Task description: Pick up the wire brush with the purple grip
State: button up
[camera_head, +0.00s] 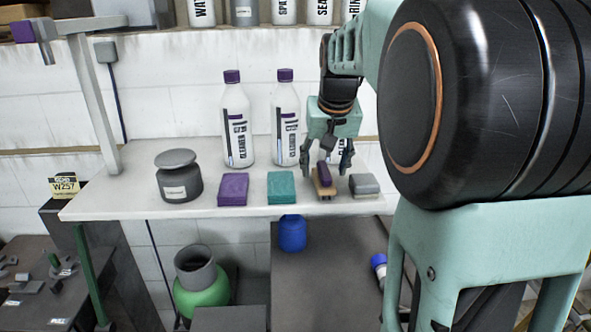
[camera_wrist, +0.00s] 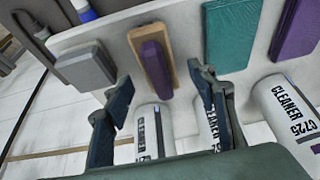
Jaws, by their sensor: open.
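The wire brush has a wooden block and a purple grip (camera_head: 323,175) and lies near the front edge of the white shelf (camera_head: 130,201). In the wrist view the purple grip (camera_wrist: 156,68) and wooden block (camera_wrist: 148,42) show beyond my fingertips, roughly between them. My gripper (camera_head: 328,176) is open and empty, pointing down above and around the brush in the head view. In the wrist view my gripper's fingers (camera_wrist: 160,82) stand apart on either side, with a gap to the brush. The bristles are mostly hidden.
A grey block (camera_head: 364,185) sits close right of the brush, a teal sponge (camera_head: 282,187) and purple sponge (camera_head: 233,189) to its left. A grey lidded pot (camera_head: 179,180) stands further left.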

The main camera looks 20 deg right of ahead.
jog(key=shift+x, duration=1.2)
jog(key=c, duration=1.3)
jog(key=shift+r, duration=0.2)
